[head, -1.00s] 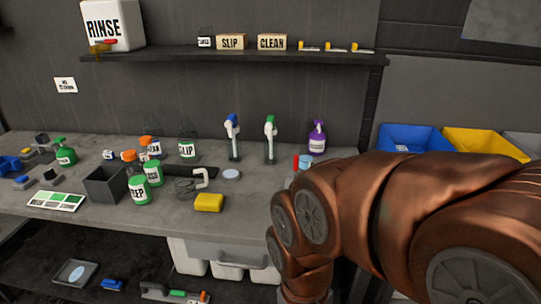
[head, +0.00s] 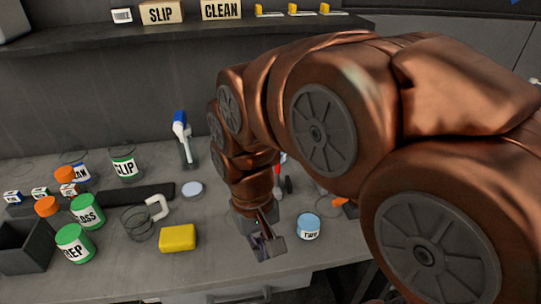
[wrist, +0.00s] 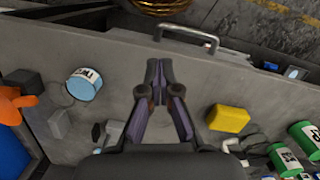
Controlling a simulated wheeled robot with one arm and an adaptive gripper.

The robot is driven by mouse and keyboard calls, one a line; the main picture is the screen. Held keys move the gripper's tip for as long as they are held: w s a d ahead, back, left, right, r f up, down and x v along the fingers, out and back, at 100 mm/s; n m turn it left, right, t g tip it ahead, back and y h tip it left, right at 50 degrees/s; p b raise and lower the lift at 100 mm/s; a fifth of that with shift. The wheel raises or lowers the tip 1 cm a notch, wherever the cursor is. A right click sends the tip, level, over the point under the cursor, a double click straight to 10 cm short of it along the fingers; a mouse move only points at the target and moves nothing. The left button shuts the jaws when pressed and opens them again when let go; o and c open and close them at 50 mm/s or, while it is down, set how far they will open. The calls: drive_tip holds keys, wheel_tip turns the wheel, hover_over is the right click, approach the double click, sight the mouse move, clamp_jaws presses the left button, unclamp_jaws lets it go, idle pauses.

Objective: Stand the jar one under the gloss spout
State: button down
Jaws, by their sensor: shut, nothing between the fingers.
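My gripper (head: 267,246) is shut and empty, pointing down over the front of the bench; its fingertips also show together in the wrist view (wrist: 160,68). A small light-blue jar (head: 308,227), whose label appears to read TWO, stands right of the gripper, apart from it; it also shows in the wrist view (wrist: 84,86). I see no jar that I can read as one. A blue-topped white spout (head: 182,136) stands at the back of the bench, its label unreadable. The green-topped spout seen earlier is hidden behind my arm.
A yellow sponge (head: 178,238), a white clamp (head: 156,207) and a pale disc (head: 192,189) lie left of the gripper. Green bottles (head: 75,245) and a dark box (head: 25,245) crowd the left. A drawer handle (wrist: 187,38) is below the bench front.

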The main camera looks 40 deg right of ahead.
drive_tip(key=w+d+m+t+b, duration=0.1)
drive_tip(key=w+d+m, duration=0.5)
drive_tip(key=w+d, duration=0.65)
drive_tip(key=w+d+m+t+b, duration=0.1)
drive_tip(key=w+d+m, duration=0.4)
drive_tip(key=w+d, duration=0.7)
drive_tip(key=w+a+f, duration=0.1)
drive_tip(key=f, duration=0.2)
drive_tip(key=w+a+f+p, duration=0.1)
drive_tip(key=f, duration=0.2)
drive_tip(key=w+a+f+p, duration=0.1)
drive_tip(key=f, duration=0.2)
drive_tip(key=shift+w+a+f, duration=0.15)
drive_tip(key=shift+w+f, duration=0.05)
drive_tip(key=shift+w, duration=0.05)
drive_tip(key=shift+w+d+p, duration=0.25)
drive_tip(key=shift+d+p, duration=0.05)
drive_tip(key=shift+d, duration=0.3)
drive_tip(key=shift+w+d+p, duration=0.25)
drive_tip(key=shift+d, duration=0.4)
drive_tip(key=shift+w+d+p, duration=0.25)
drive_tip(key=shift+d+p, duration=0.05)
drive_tip(key=shift+d, duration=0.3)
